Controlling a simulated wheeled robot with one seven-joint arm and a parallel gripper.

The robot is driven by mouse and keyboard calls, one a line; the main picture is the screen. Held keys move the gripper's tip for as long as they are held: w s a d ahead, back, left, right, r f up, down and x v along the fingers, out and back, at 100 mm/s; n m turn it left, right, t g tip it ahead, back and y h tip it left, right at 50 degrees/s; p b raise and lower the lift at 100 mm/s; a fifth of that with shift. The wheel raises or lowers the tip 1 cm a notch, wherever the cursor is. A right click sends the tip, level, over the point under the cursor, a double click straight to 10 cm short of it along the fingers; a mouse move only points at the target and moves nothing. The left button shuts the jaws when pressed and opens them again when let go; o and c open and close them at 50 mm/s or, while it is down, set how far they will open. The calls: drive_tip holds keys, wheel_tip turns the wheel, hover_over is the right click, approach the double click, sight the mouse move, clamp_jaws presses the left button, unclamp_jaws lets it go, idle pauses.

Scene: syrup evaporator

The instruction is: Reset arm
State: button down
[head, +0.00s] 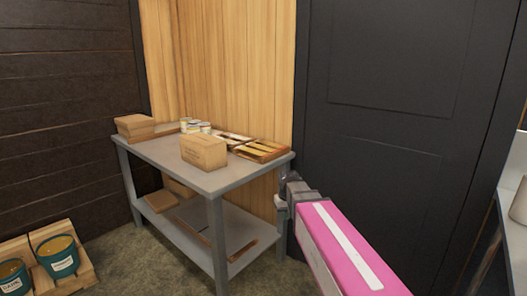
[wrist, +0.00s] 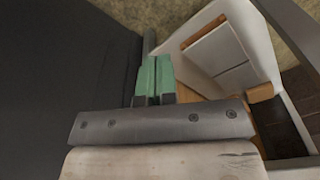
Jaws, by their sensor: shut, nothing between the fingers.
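My gripper (wrist: 153,78) shows in the wrist view with its two green fingers together and nothing between them. In the head view, my arm reaches up from the lower right, with a pink link. Its grey end is in front of the right corner of the grey table, as seen from the camera. Whether it touches the table cannot be told. The fingertips are not clear in the head view.
The grey table (head: 165,153) holds a cardboard box (head: 203,152), several cans and a divided tray (head: 262,151). Green buckets (head: 58,257) sit on a wooden rack at lower left. A dark panel (head: 385,110) stands at right. Floor is clear before the table.

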drive_tip(key=s+d+f+m, duration=0.1)
drive_tip(key=s+d+f, duration=0.4)
drive_tip(key=s, duration=0.2)
drive_tip(key=s+d+f+m+g, duration=0.1)
drive_tip(key=s+d+f, duration=0.3)
drive_tip(key=s+f, duration=0.2)
drive_tip(key=shift+s+d+m, duration=0.4)
drive_tip(key=shift+s, duration=0.15)
